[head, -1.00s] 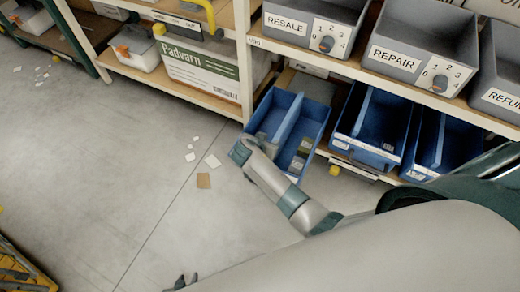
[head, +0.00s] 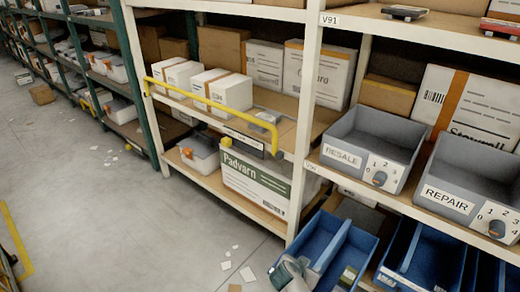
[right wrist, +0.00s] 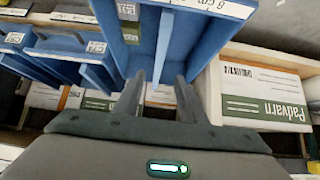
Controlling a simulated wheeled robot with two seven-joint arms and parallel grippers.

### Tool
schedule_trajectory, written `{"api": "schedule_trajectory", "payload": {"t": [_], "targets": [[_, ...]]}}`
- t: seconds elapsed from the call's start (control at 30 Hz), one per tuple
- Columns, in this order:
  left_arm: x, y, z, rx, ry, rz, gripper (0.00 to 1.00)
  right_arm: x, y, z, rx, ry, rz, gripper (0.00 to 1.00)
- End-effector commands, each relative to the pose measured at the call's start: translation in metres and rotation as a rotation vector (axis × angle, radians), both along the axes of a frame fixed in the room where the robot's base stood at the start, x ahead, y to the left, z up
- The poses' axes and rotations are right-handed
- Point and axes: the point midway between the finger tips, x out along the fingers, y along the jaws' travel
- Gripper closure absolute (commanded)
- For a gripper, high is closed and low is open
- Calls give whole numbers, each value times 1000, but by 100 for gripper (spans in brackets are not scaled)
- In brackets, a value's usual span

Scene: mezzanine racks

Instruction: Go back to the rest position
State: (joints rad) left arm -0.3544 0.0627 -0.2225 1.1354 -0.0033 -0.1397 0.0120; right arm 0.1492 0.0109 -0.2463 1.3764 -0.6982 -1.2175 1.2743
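My right gripper (head: 284,271) is low in the head view, at the left front corner of a blue divided bin (head: 352,244) that sticks out from the bottom shelf. In the right wrist view, its two fingers (right wrist: 160,80) stand apart with a clear gap, and nothing is seen held between them. The blue bin (right wrist: 118,45) is close beyond the fingertips; whether they touch it I cannot tell. The bin holds some dark and green items. My left gripper is out of view.
Grey RESALE (head: 345,155) and REPAIR (head: 447,199) bins stand on the shelf above. More blue bins (head: 425,255) are to the right. Open floor (head: 130,225) with paper scraps lies left.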

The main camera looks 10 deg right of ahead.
Motion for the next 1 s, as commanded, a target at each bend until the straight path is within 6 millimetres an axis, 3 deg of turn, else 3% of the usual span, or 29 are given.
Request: {"api": "schedule_trajectory", "payload": {"t": [0.17, 0.37, 0.57, 0.7, 0.9, 1.0], "targets": [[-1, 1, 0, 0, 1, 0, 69, -7, 4, -12, 6, 23, 38, 62], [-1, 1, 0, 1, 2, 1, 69, -38, 25, -65, 38, 117, 231, 62], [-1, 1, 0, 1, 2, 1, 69, -112, 65, -145, 99, 217, 567, 62], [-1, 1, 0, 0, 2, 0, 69, -182, 94, -192, 132, 229, 803, 62], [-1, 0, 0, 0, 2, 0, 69, -266, 113, -223, 118, 181, 1019, 62], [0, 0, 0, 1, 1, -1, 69, -290, 116, -228, 96, 158, 1068, 62]]}}
